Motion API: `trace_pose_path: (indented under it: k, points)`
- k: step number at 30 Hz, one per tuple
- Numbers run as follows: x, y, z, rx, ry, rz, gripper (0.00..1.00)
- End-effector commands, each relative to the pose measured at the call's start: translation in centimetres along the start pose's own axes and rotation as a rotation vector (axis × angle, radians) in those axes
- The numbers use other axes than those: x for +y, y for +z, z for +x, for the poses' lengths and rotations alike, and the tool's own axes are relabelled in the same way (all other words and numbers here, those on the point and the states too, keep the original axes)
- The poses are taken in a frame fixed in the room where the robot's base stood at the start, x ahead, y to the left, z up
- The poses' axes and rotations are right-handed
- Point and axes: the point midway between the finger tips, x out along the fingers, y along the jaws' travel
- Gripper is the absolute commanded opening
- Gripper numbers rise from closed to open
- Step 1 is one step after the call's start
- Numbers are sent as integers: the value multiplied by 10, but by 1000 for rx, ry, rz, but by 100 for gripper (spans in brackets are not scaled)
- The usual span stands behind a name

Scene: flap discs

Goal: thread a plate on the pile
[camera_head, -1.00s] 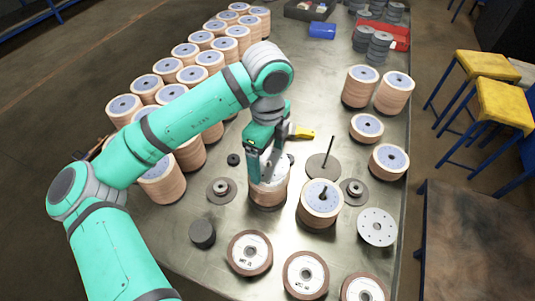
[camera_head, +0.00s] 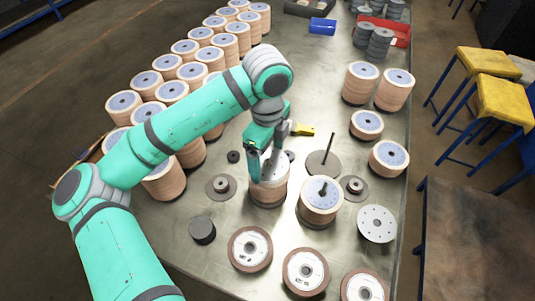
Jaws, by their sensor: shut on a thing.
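My gripper (camera_head: 268,163) points down at the top of a pale tan stack of discs (camera_head: 268,194) near the middle of the table. Its fingers are shut on a grey-faced plate (camera_head: 272,172) at the top of that stack; I cannot tell whether the plate is clear of the discs below. Just right of it stands a pile of tan discs (camera_head: 319,209) with a grey-blue top and a dark upright pin (camera_head: 323,190) in its centre. Behind that pile, a bare dark round base (camera_head: 322,163) carries a thin upright rod (camera_head: 330,146).
Many disc stacks (camera_head: 152,112) fill the table's left side. Several stand at the right (camera_head: 388,158). A perforated white disc (camera_head: 376,224) and labelled flap discs (camera_head: 250,249) lie in front. Small flanged hubs (camera_head: 353,188) and a dark cylinder (camera_head: 202,230) are nearby.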

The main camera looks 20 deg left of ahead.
Motion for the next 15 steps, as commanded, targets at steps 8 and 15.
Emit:
trace_pose_path:
  k: [8, 15]
  points:
    - [0, 0, 15, 2, 1, 0, 62]
    - [0, 0, 22, 1, 1, 1, 96]
